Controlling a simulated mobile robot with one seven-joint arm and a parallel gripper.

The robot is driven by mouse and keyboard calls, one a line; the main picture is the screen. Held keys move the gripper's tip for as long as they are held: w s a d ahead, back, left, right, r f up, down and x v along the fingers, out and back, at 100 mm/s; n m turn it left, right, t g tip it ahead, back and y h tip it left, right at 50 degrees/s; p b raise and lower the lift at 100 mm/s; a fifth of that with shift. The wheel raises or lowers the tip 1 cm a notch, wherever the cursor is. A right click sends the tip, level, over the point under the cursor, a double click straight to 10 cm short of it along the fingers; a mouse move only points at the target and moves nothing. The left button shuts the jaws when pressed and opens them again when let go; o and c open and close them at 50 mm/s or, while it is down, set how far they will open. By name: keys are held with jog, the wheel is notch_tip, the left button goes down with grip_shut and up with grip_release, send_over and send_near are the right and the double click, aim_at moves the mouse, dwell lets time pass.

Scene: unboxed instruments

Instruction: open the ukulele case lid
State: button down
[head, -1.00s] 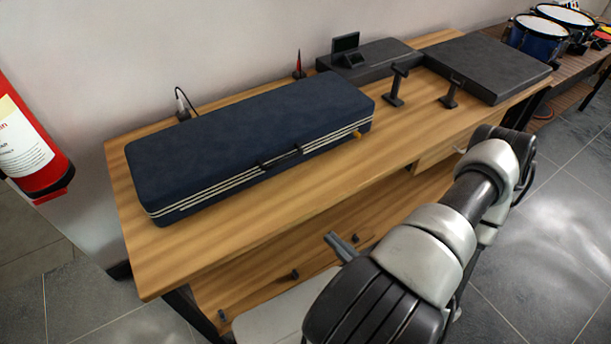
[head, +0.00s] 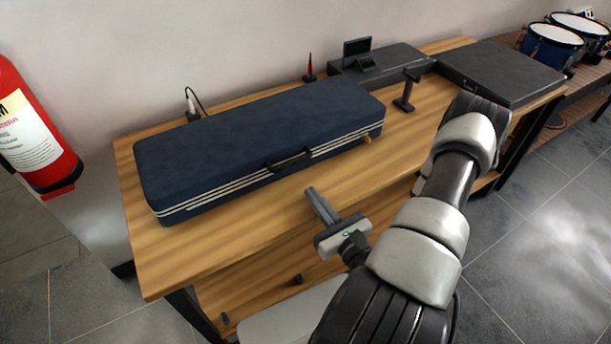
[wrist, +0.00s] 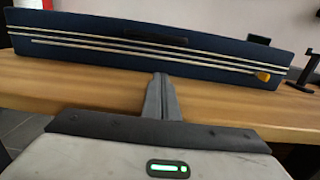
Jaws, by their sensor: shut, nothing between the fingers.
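The ukulele case (head: 255,145) is a long dark-blue box with pale stripes along its front side, lying on the wooden table with its lid closed. A dark handle (head: 289,160) is on its front face, and a small orange-yellow tab (head: 367,139) sticks out near its right end. In the wrist view the case (wrist: 90,37) spans the top, with the handle (wrist: 155,38) near the middle and the tab (wrist: 263,76) at right. My gripper (head: 311,192) is shut and empty, in front of the case and apart from it. Its closed fingers (wrist: 161,78) point toward the case below the handle.
The wooden table (head: 190,250) has bare room in front of the case. A dark stand (head: 406,90) is right of the case, with a black case (head: 500,72) and a small screen (head: 357,47) behind. A fire extinguisher (head: 35,130) is at far left.

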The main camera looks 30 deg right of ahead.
jog(key=w, duration=0.3)
jog(key=shift+w+a+r, duration=0.1)
jog(key=shift+w+a, duration=0.1)
jog(key=shift+w, duration=0.2)
jog(key=r, duration=0.2)
jog(key=shift+w+r, duration=0.2)
jog(key=shift+r, duration=0.1)
jog(key=shift+w+r, duration=0.1)
jog(key=shift+r, duration=0.55)
jog(key=shift+d+r, duration=0.1)
jog(key=shift+r, duration=0.05)
